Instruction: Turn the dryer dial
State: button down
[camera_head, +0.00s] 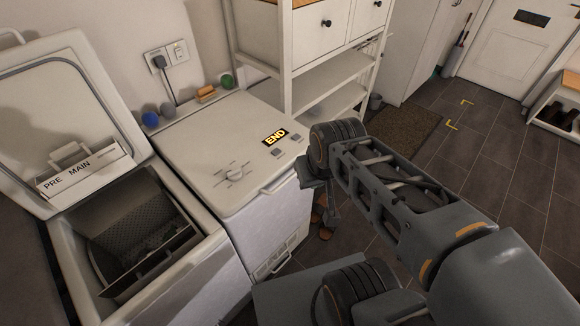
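The dryer (192,143) is a white top-loading machine with its lid shut. Its dial (235,172) is a small pale knob with printed marks around it, on the top near the front left. A lit display (274,138) on the top reads "END", with small grey buttons beside it.
The washer (192,212) at left has its lid raised and drum open; a drawer labelled "PRE MAIN" (82,170) is on the lid. Balls and a brush (206,95) lie at the dryer's back edge. A white shelf unit (323,85) stands close behind. Floor is free at right.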

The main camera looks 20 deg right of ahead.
aim_at(234, 174)
jog(key=k, duration=0.5)
jog(key=z, duration=0.45)
jog(key=i, duration=0.85)
jog(key=u, duration=1.85)
